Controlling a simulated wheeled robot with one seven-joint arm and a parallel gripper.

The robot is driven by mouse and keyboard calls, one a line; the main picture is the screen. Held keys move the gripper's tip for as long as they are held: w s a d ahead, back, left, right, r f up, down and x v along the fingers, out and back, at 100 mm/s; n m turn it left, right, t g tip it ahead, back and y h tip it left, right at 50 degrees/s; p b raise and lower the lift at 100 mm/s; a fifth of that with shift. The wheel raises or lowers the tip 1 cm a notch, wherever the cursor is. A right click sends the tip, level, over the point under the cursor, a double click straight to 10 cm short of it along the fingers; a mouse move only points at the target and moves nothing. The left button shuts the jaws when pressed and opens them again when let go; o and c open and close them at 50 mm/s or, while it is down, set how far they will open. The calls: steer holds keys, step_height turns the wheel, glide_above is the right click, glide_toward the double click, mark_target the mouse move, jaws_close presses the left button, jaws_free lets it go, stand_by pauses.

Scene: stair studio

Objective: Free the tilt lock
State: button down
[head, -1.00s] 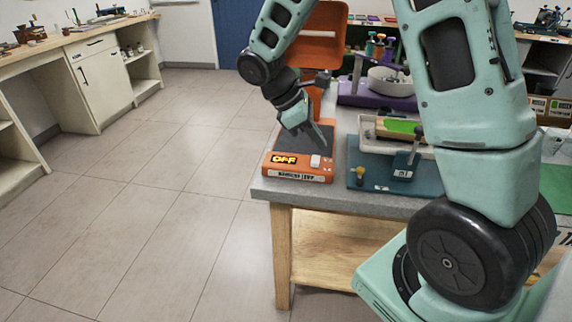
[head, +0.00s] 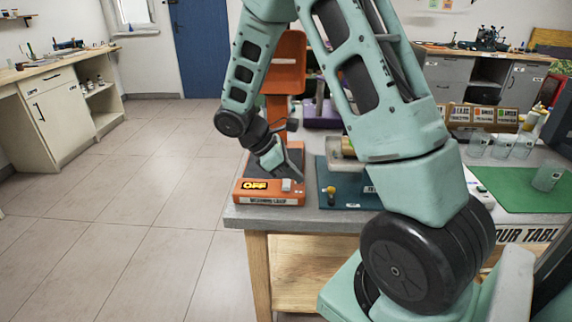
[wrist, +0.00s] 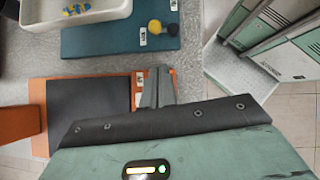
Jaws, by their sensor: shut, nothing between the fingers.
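My gripper (head: 290,168) is shut and empty, pointing down over the right part of an orange machine (head: 236,197) with a dark plate, a lit "OFF" sign and a pale button. In the wrist view its closed fingers (wrist: 158,88) are over the orange machine's labelled edge, beside the dark plate (wrist: 85,108). Whether they touch it I cannot tell. A blue-teal board (wrist: 90,41) lies next to the machine, carrying a yellow knob (wrist: 155,27) and a black knob (wrist: 173,30). The yellow knob also shows in the head view (head: 331,190). I cannot tell which part is the tilt lock.
A pale tray (wrist: 75,20) with small blue and yellow bits stands on the board. A green mat (head: 515,190) with clear cups lies to the right on the grey table (head: 300,216). An orange upright panel (head: 285,75) rises behind the gripper. The floor at left is clear.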

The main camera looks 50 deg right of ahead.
mark_target(330, 188)
steer(key=s+d+f, duration=0.1)
steer(key=d, duration=0.1)
steer(key=s+d+f, duration=0.1)
steer(key=s+f, duration=0.1)
steer(key=shift+s+d+f, duration=0.1)
steer(key=shift+d+f, duration=0.1)
steer(key=shift+d, duration=0.15)
steer(key=shift+s+d+f, duration=0.15)
steer(key=shift+s+d, duration=0.3)
steer(key=shift+d, duration=0.1)
steer(key=shift+d+m+g+y+p, duration=0.5)
steer(key=shift+m+g+y+p, duration=0.1)
steer(key=shift+m+p, duration=0.7)
steer(key=shift+d+m+g+y+p, duration=0.35)
steer(key=shift+m+y+p, duration=0.15)
steer(key=shift+m+p, duration=0.45)
steer(key=shift+s+d+p, duration=0.15)
steer(key=shift+d+p, duration=0.05)
steer(key=shift+p, duration=0.1)
steer(key=shift+d, duration=0.1)
steer(key=shift+s+a+p, duration=0.1)
steer(key=shift+a+p, duration=0.25)
steer(key=shift+a, duration=0.45)
